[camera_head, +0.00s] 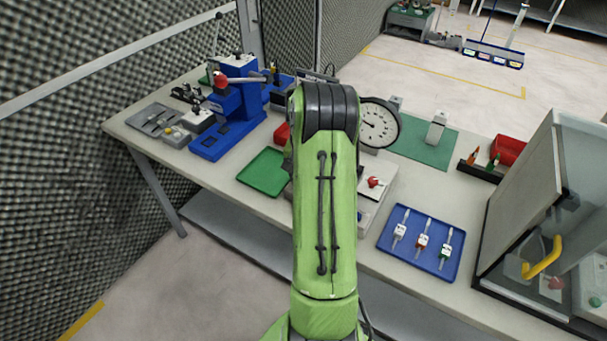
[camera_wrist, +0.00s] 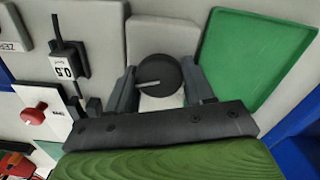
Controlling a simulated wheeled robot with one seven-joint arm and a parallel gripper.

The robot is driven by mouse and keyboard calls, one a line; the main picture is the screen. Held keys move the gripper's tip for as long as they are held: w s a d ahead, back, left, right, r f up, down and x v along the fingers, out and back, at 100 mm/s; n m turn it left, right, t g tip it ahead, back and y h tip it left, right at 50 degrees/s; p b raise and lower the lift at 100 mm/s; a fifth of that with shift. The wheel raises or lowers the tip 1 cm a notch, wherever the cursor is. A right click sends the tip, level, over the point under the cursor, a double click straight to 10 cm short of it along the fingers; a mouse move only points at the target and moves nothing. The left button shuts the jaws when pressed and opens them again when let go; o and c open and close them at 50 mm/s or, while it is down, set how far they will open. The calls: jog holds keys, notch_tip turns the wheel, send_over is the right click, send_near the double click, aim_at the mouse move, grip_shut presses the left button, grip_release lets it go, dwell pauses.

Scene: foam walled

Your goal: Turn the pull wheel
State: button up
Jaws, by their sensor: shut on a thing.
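The pull wheel appears to be the round black knob (camera_wrist: 160,70) with a pale bar across it, on a light grey block in the wrist view. My gripper (camera_wrist: 160,82) has one dark finger on each side of it and is shut on it. In the head view my green arm reaches over the bench and hides both the wheel and my gripper.
A dial gauge (camera_head: 378,123) stands just right of my arm. A green tray (camera_head: 264,172) lies left of it, with a blue press (camera_head: 232,110) beyond. A red knob (camera_wrist: 34,113) and a black piece tagged 0.5 (camera_wrist: 68,60) are near my gripper. A blue tray (camera_head: 388,238) and a glass-fronted cabinet (camera_head: 520,180) stand right.

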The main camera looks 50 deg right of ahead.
jog(key=shift+d+r+m, duration=0.1)
jog(key=shift+m, duration=0.7)
jog(key=o, duration=1)
notch_tip(320, 180, up, 16)
jog(key=p, duration=0.3)
jog(key=shift+f, duration=0.2)
